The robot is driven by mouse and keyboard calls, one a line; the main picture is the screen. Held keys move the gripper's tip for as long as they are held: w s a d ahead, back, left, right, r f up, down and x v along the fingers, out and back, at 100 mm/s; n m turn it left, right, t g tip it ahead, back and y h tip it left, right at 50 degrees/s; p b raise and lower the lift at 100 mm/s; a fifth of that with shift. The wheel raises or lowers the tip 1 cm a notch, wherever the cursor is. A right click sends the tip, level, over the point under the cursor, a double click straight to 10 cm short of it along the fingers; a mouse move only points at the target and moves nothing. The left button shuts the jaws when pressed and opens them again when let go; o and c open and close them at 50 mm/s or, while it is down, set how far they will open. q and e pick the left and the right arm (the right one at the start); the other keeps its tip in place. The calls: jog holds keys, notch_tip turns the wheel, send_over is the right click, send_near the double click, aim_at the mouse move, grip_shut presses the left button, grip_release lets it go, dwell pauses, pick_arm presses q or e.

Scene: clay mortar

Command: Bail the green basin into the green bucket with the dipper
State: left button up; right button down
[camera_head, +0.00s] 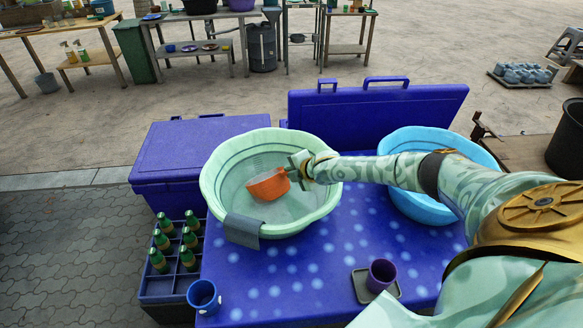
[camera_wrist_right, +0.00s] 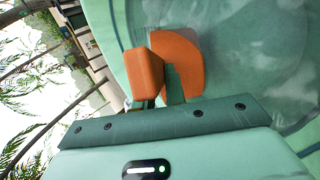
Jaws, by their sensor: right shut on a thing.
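The pale green basin (camera_head: 212,200) stands on a blue spotted table and holds clear liquid. The orange dipper (camera_head: 266,186) is inside the basin, low at the liquid; I cannot tell how full it is. My right gripper (camera_head: 299,168) reaches over the basin's right rim and is shut on the dipper. In the right wrist view the dipper (camera_wrist_right: 185,62) shows just beyond the gripper (camera_wrist_right: 160,103), with the basin (camera_wrist_right: 275,15) around it. I cannot make out a green bucket near the basin. My left gripper is not in view.
A light blue basin (camera_head: 420,211) stands at the right, partly behind my right arm. A grey cloth (camera_head: 242,230) hangs over the green basin's front rim. A purple cup (camera_head: 381,275), a blue mug (camera_head: 204,297) and a bottle crate (camera_head: 165,289) are nearer. The table's middle front is clear.

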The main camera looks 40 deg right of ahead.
jog(key=f+t+b, duration=0.1)
jog(key=b, duration=0.1)
jog(key=f+b, duration=0.1)
jog(key=b, duration=0.1)
jog(key=s+f+t+b, duration=0.1)
jog(key=f+b, duration=0.1)
jog(key=shift+a+f+t, duration=0.1)
jog(key=shift+a+t, duration=0.2)
jog(key=shift+a, duration=0.1)
notch_tip(320, 180, up, 10)
jog(key=t+p, duration=0.2)
jog(key=p, duration=0.2)
send_over(285, 182)
jog(key=s, duration=0.4)
jog(key=r+t+b, duration=0.1)
jog(key=b, duration=0.1)
jog(key=r+t+b, duration=0.2)
jog(key=shift+s+d+r, duration=0.15)
jog(key=shift+s+r, duration=0.1)
jog(key=shift+s, duration=0.1)
